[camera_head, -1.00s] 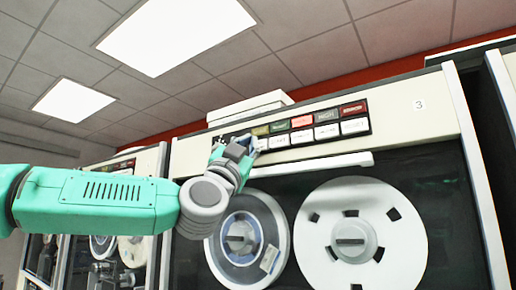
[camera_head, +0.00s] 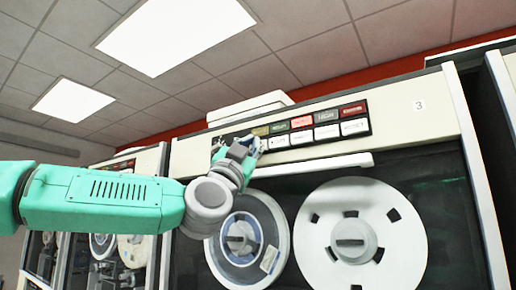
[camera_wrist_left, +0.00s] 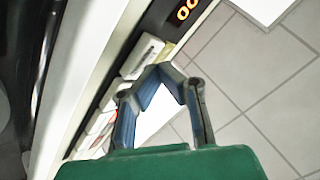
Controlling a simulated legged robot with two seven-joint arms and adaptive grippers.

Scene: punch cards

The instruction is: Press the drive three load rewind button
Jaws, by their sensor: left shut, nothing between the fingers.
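The tape drive marked 3 (camera_head: 419,105) has a black button strip with a top row of coloured labels and a lower row of white buttons (camera_head: 327,132). The label text is too small to read surely. My left gripper (camera_head: 260,146) is shut and empty at the left part of the strip, hiding the buttons there. In the left wrist view, the closed fingertips (camera_wrist_left: 166,72) are close beside a white button (camera_wrist_left: 142,56); I cannot tell whether they touch it. More white buttons (camera_wrist_left: 101,122) run down to the lower left. My right gripper is not in view.
Below the strip, a white handle bar (camera_head: 318,164) crosses above the dark glass with two tape reels (camera_head: 350,240). An orange digit display (camera_wrist_left: 185,10) lies beyond the fingers in the left wrist view. Another drive (camera_head: 120,240) stands to the left.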

